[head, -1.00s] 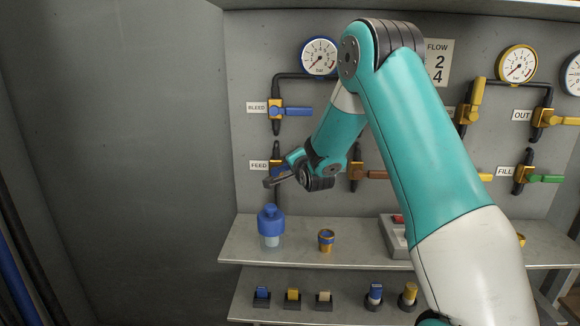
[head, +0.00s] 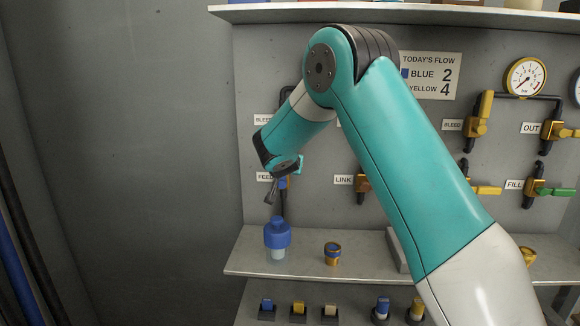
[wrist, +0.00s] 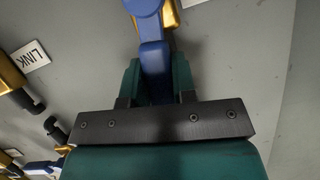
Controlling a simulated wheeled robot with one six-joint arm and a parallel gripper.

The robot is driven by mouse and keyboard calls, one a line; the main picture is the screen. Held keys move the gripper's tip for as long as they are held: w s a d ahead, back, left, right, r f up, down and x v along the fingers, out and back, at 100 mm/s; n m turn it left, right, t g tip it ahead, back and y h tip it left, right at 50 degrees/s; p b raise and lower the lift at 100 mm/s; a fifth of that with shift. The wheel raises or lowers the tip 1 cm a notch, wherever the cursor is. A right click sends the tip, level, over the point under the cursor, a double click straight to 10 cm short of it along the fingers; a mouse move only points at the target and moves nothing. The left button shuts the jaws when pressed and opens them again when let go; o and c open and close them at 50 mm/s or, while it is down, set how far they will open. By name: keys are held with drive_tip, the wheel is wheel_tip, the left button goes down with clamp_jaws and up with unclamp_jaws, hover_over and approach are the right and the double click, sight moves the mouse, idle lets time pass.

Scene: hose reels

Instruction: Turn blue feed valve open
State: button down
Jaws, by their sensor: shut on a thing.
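The blue feed valve sits on the back panel beside the FEED label (head: 265,177). In the head view only a small blue part of it (head: 283,183) shows, and my arm and gripper hide most of the rest. In the wrist view its blue lever (wrist: 152,50) runs between my two fingers, with a brass valve body at the top edge. My gripper (head: 271,193) is shut on this lever, and its fingers also show in the wrist view (wrist: 156,82). The lever's exact angle to the pipe cannot be told from the head view.
A shelf (head: 345,262) below holds a blue-capped bottle (head: 277,236) and a brass-and-blue fitting (head: 332,253). The LINK valve (head: 361,188) is to the right. A flow sign (head: 430,75) shows blue 2, yellow 4. The bare wall at the left is clear.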

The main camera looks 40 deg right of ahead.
drive_tip(key=shift+w+a+r+n+h, duration=0.35)
drive_tip(key=shift+w+r+n+h, duration=0.15)
drive_tip(key=shift+n, duration=0.1)
drive_tip(key=c, duration=1)
unclamp_jaws()
drive_tip(key=shift+o, duration=0.4)
drive_tip(key=shift+s+f, duration=0.1)
drive_tip(key=shift+f, duration=0.1)
drive_tip(key=shift+a, duration=0.1)
drive_tip(key=b+v, duration=0.2)
drive_tip(key=v, duration=1.5)
drive_tip(key=shift+r, duration=0.35)
drive_tip(key=shift+a, duration=0.1)
